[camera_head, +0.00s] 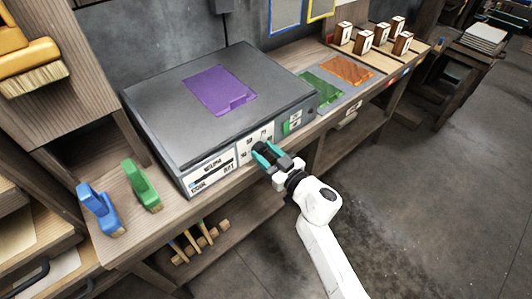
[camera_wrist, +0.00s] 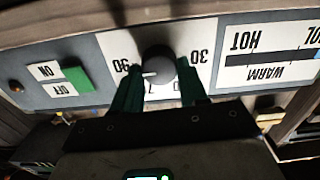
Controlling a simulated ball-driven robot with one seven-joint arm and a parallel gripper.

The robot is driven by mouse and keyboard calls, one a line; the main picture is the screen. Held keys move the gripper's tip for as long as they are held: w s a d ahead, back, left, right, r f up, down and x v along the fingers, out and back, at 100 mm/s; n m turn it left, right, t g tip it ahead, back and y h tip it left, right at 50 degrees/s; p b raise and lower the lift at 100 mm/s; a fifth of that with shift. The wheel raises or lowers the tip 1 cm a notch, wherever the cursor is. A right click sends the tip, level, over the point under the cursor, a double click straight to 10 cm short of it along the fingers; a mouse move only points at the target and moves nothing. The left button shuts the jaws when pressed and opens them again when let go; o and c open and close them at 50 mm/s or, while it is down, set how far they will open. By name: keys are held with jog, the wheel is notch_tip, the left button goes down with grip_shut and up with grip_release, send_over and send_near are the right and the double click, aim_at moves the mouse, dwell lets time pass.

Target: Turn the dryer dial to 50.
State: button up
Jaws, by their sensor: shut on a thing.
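The dryer (camera_head: 155,100) is a grey box on the bench, with a white-labelled front panel. Its dark round dial (camera_wrist: 158,64) is between my gripper's green fingers, which are shut on it from both sides. My gripper (camera_head: 265,152) reaches the panel from the front in the head view, where it largely covers the dial. The wrist view shows the panel upside down. The dial's white mark points left there, towards a label that seems to be 90 (camera_wrist: 122,67). The 30 label (camera_wrist: 199,57) is on the opposite side. Labels below the dial are partly hidden by the fingers.
A green on/off switch (camera_wrist: 76,77) is beside the dial on the panel. A warm/hot scale (camera_wrist: 268,58) is on the other side. A purple sheet (camera_head: 219,91) lies on the dryer.

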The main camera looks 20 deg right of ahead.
jog(key=n, duration=0.5)
jog(key=shift+n+p, duration=0.3)
jog(key=shift+n, duration=0.1)
jog(key=n, duration=0.3)
jog(key=n+b, duration=0.1)
jog(key=n, duration=0.2)
jog(key=shift+s+a+f, duration=0.1)
jog(key=shift+a+f, duration=0.05)
jog(key=shift+f, duration=0.05)
jog(key=n+b, duration=0.1)
jog(key=n, duration=0.4)
jog(key=shift+f+n, duration=0.15)
jog(key=shift+n, duration=0.25)
jog(key=n+b, duration=0.2)
jog(key=n, duration=0.3)
jog(key=shift+n, duration=0.4)
jog(key=shift+f, duration=0.1)
jog(key=o, duration=1)
jog(key=shift+o, duration=0.2)
jog(key=v, duration=1)
jog(key=shift+s, duration=0.4)
